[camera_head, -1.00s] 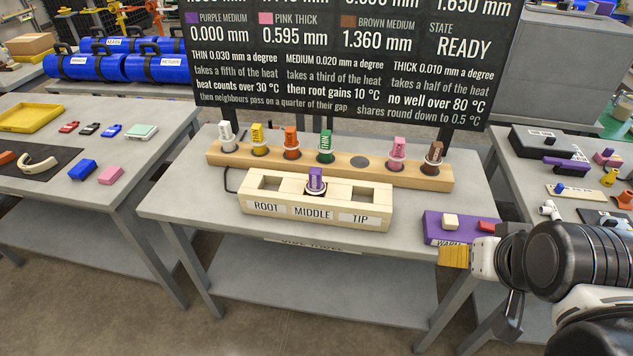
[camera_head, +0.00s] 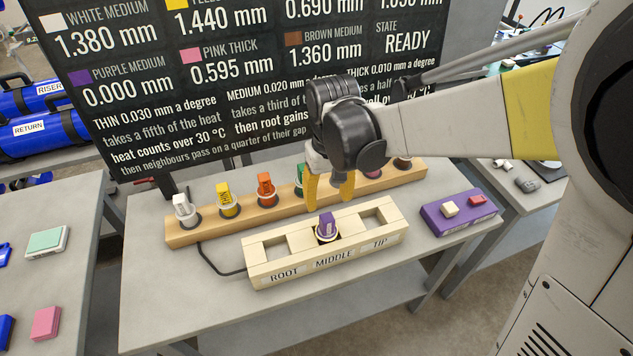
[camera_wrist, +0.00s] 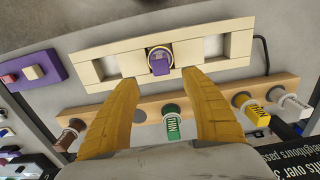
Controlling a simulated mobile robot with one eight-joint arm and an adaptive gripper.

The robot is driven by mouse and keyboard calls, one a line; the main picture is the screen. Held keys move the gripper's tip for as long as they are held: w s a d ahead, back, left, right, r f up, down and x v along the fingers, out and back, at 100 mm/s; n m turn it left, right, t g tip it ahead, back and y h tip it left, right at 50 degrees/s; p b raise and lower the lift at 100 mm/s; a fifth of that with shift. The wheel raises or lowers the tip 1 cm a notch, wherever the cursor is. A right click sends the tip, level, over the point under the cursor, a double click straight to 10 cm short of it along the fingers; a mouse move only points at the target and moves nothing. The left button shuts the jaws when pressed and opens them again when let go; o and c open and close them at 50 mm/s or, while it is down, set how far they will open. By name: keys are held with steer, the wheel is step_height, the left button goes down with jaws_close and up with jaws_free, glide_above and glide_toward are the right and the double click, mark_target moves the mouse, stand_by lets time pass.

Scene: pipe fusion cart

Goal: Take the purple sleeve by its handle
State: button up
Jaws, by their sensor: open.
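The purple sleeve (camera_head: 326,226) stands upright in the middle socket of the pale wooden block (camera_head: 268,274) labelled ROOT, MIDDLE, TIP. In the wrist view its purple handle (camera_wrist: 160,64) shows at the top centre, inside a pale ring. My gripper (camera_head: 328,196), with yellow fingers, hangs just above and behind the sleeve in the head view. Its fingers are apart and empty. In the wrist view the gripper (camera_wrist: 155,80) has its fingertips on either side of the handle, short of the block's near edge. I cannot tell the exact height gap.
A wooden rack (camera_head: 240,219) behind the block holds white (camera_head: 183,208), yellow (camera_head: 227,201), orange (camera_head: 266,188) and other sleeves, close to my fingers. A purple box (camera_head: 452,225) with buttons sits to the right. The dark display board (camera_head: 150,110) rises behind. The table front is clear.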

mark_target(327, 217)
step_height(327, 217, down, 3)
steer(key=shift+d+r, duration=0.15)
step_height(327, 217, down, 6)
steer(key=shift+s+r+b, duration=0.1)
steer(key=shift+r+b, duration=0.15)
steer(key=shift+b, duration=1)
jaws_close()
